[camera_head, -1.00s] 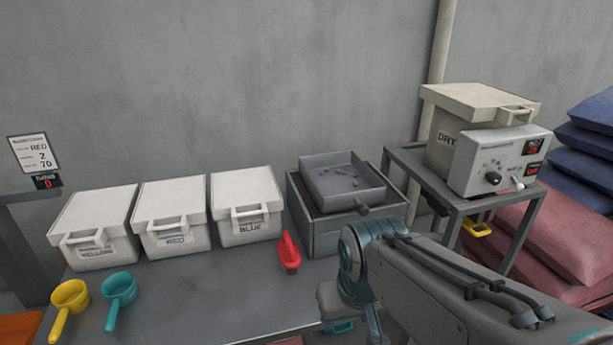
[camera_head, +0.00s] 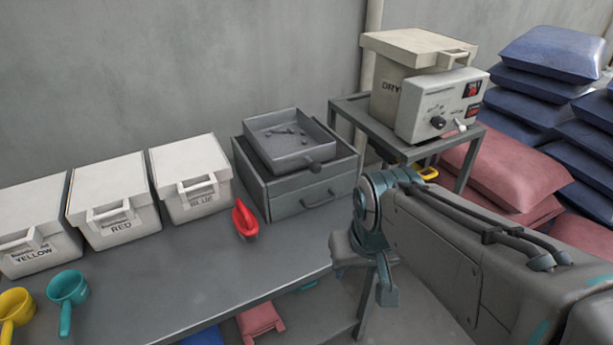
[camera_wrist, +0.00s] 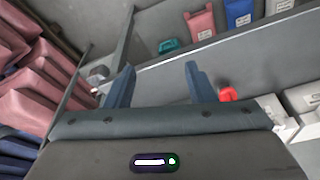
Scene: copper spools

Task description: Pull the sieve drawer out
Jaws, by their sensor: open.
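The sieve unit is a dark grey box on the table with a closed front drawer (camera_head: 305,196) that has a bar handle (camera_head: 318,200). A shallow grey sieve tray (camera_head: 290,140) with several dark bits and a knobbed handle sits on top of the box. My gripper (camera_head: 385,275) hangs to the right of the drawer, beyond the table's right end and apart from the handle. In the wrist view its two blue-grey fingers (camera_wrist: 157,88) stand wide apart with nothing between them. The drawer is not clear in the wrist view.
White lidded bins, including RED (camera_head: 115,205) and BLUE (camera_head: 190,180), line the table's back. A red scoop (camera_head: 245,219) lies left of the drawer front; teal (camera_head: 68,290) and yellow (camera_head: 15,310) scoops are at far left. Sacks (camera_head: 510,180) are piled at right.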

